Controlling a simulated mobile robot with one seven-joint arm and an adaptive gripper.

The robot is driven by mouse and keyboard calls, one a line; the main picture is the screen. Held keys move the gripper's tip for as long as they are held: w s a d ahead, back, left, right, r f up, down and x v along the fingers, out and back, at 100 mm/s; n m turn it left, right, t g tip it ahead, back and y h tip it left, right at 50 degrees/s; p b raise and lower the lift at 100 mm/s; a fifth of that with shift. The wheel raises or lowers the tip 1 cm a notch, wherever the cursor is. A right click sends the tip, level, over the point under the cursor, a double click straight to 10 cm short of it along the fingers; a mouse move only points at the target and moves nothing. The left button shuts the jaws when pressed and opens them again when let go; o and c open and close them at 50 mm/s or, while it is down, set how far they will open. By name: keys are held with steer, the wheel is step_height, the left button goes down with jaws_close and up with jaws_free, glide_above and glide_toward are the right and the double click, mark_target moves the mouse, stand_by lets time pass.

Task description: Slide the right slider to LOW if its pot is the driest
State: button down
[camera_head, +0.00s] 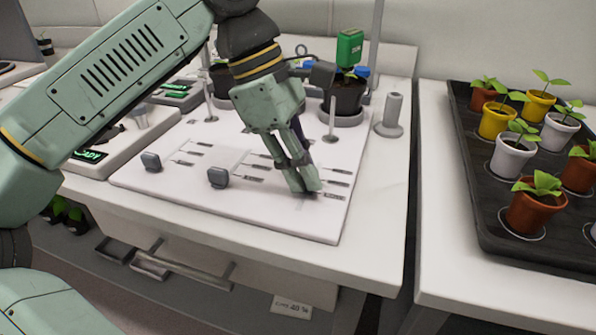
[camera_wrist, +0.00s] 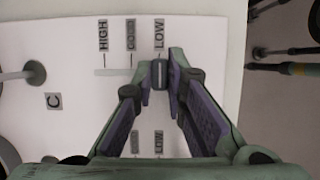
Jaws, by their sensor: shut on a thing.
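The white slider panel (camera_head: 205,205) lies on the bench with several label rows. My gripper (camera_head: 305,187) reaches down to its front right corner, and the fingers hide the right slider in the head view. In the wrist view my gripper (camera_wrist: 160,78) is shut on the dark slider knob (camera_wrist: 160,74), which lines up with the LOW label (camera_wrist: 159,33). The right pot (camera_head: 346,97) is black, holds a green plant and stands behind the panel. The green moisture display (camera_head: 349,47) above it is too small to read.
Two grey slider knobs (camera_head: 218,176) and (camera_head: 151,161) sit further left on the panel. A grey post (camera_head: 392,115) stands right of the panel. A black tray (camera_head: 470,190) of potted seedlings lies on the right bench, across a gap.

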steer(key=c, duration=1.6)
jaws_free()
steer(key=v, duration=1.2)
